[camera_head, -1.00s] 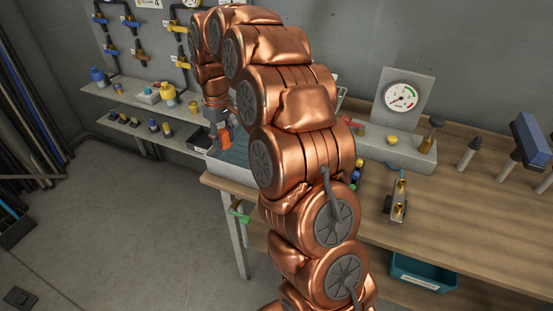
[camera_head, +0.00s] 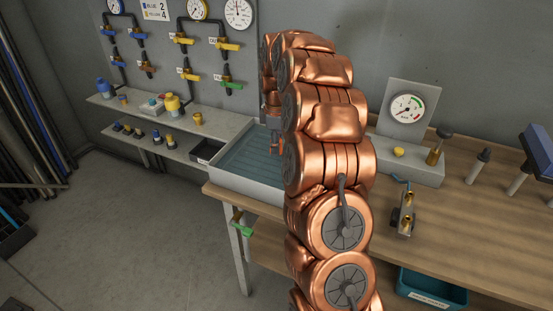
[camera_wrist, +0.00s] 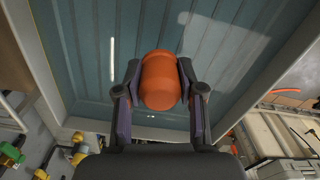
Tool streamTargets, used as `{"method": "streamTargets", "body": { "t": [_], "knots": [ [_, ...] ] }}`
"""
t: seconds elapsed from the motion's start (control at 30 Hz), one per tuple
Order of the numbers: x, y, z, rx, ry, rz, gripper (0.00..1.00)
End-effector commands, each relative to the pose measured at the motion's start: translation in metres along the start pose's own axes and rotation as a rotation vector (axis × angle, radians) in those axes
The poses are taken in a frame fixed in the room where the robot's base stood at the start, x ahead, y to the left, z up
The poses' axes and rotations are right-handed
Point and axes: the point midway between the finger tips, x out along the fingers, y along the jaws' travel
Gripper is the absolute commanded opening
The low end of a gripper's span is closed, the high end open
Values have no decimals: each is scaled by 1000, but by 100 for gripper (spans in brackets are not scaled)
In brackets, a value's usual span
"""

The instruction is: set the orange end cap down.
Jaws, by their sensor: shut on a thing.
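The orange end cap (camera_wrist: 160,82) is between the two fingers of my gripper (camera_wrist: 155,88) in the wrist view, and the fingers are shut on it. Below it in that view lies the ribbed blue-grey floor of a tray with a pale rim. In the head view the same tray (camera_head: 228,152) sits at the left end of the bench. There my arm hides much of the gripper, and the cap cannot be made out clearly. I cannot tell the height of the cap above the tray floor.
A wooden bench (camera_head: 470,215) runs to the right, with a gauge (camera_head: 408,107) and a brass-fitted block (camera_head: 404,212) on it. Wall shelves (camera_head: 222,128) hold colored fittings at the left. A small black bin (camera_head: 207,151) is beside the tray. A teal bin (camera_head: 432,288) sits below.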

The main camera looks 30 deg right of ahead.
Motion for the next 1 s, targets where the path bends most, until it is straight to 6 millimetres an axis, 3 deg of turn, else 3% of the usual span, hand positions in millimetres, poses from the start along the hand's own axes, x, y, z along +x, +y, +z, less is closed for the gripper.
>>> {"method": "streamTargets", "body": {
  "t": [0.5,0.93,0.97,1.0],
  "knots": [
    [54,-1,0,1,-1,-2,4],
    [63,0,0,1,1,1,4],
    [62,0,0,1,1,1,40],
    [62,0,0,1,1,1,44]
  ]
}}
